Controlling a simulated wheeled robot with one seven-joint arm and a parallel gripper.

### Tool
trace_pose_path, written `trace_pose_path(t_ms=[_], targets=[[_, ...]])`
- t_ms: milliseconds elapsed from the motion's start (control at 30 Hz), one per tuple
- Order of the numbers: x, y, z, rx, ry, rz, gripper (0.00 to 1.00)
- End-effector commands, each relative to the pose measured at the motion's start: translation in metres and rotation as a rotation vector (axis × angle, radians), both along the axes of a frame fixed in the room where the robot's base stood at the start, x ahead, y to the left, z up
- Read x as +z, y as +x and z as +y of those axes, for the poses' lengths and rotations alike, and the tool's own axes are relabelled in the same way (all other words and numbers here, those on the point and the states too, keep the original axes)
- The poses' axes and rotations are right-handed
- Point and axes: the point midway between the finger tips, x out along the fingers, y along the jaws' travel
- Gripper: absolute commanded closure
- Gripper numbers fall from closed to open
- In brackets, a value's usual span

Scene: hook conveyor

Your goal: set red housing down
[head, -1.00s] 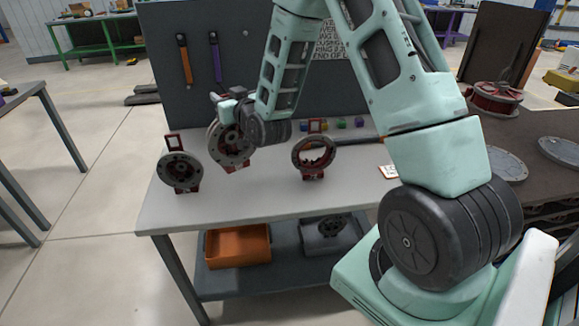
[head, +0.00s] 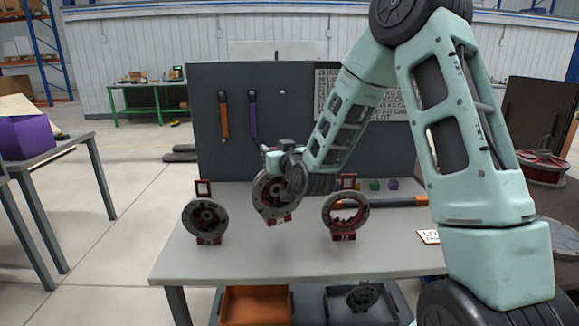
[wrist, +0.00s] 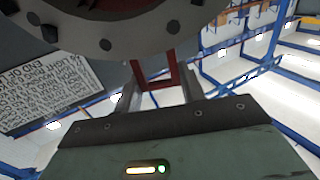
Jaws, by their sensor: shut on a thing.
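My gripper (head: 287,160) is shut on the red handle of a housing (head: 270,200) with a grey flanged ring face. In the wrist view the red handle (wrist: 163,70) stands between the two fingers (wrist: 158,95), and the bolted grey ring (wrist: 110,35) fills the top. The held housing is over the grey table between two similar housings, one on the left (head: 203,219) and one on the right (head: 344,214). Both stand upright with red frames at top and foot. I cannot tell whether the held housing's red foot touches the table.
The grey table (head: 260,262) has bare room in front. Behind it a dark board (head: 290,100) carries orange and purple tools. A bar with an orange end (head: 408,201), small coloured blocks (head: 375,185) and a white card (head: 428,237) lie farther right. Orange (head: 255,305) and grey bins are below.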

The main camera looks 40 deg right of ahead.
Motion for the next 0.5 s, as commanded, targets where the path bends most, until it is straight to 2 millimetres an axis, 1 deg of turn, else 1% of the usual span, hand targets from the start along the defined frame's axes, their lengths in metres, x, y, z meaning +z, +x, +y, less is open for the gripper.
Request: trace_pose_path(t_ms=[133, 367, 500], targets=[[-0.017, 0.001, 0.000, 0.001, 0.000, -0.008, 1.00], [-0.029, 0.001, 0.000, 0.000, -0.002, -0.011, 1.00], [-0.044, 0.001, 0.000, 0.000, 0.001, -0.007, 1.00]])
